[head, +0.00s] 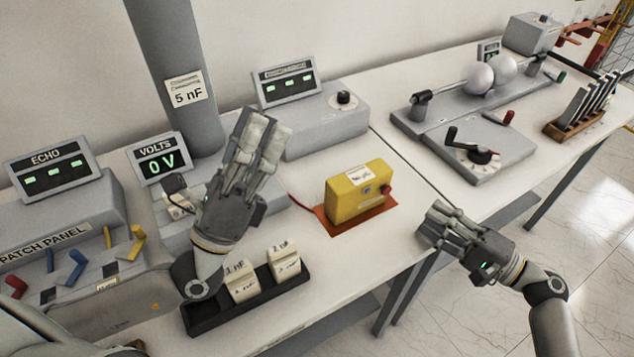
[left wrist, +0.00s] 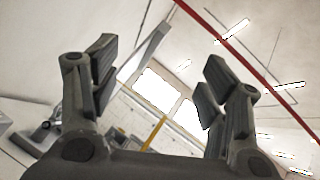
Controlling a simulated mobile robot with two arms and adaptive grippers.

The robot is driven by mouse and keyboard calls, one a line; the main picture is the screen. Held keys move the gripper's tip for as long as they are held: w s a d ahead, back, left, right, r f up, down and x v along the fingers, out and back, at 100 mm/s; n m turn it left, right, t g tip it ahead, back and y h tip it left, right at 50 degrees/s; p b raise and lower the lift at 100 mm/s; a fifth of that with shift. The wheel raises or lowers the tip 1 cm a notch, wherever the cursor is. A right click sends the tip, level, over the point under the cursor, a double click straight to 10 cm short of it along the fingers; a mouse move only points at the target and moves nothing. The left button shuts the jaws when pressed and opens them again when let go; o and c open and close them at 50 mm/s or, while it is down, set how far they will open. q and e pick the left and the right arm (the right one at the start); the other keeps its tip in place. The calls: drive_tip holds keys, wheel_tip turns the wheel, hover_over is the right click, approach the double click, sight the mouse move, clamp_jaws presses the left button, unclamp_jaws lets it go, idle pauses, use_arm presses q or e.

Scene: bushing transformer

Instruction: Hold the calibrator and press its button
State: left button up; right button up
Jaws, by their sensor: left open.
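The calibrator appears to be the yellow box (head: 355,195) with a white label, a round grey button or socket on its front and a red knob at its right end. It sits on an orange-red mat (head: 350,222) on the bench. My left gripper (head: 262,135) is raised to the left of the box, fingers pointing up, apart from it. In the left wrist view its fingers (left wrist: 158,85) are spread with nothing between them. My right gripper (head: 440,220) is to the right of the box near the bench's front edge, not touching it; its finger opening is unclear.
A black tray (head: 215,318) with two white blocks lies at the front. A patch panel (head: 60,250) with coloured plugs is on the left. A grey column (head: 178,60) and meter boxes stand behind. A sphere device (head: 480,110) stands on the right bench.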

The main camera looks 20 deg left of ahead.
use_arm(q)
drive_tip(key=w+d+f+m+g+h, duration=0.25)
drive_tip(key=d+m+g+h, duration=0.25)
drive_tip(key=m, duration=0.8)
drive_tip(key=g+y, duration=0.3)
drive_tip(key=g, duration=0.4)
hover_over(329, 204)
drive_tip(key=v, duration=0.3)
wheel_tip(329, 204, down, 18)
wheel_tip(329, 204, down, 6)
drive_tip(key=shift+r, duration=0.2)
drive_tip(key=x, duration=0.6)
drive_tip(key=shift+w+d+f, duration=0.1)
drive_tip(key=shift+w+d, duration=0.05)
drive_tip(key=shift+d, duration=0.2)
use_arm(e)
drive_tip(key=shift+w, duration=0.1)
use_arm(q)
drive_tip(key=shift+w+d, duration=0.25)
drive_tip(key=shift+d, duration=0.05)
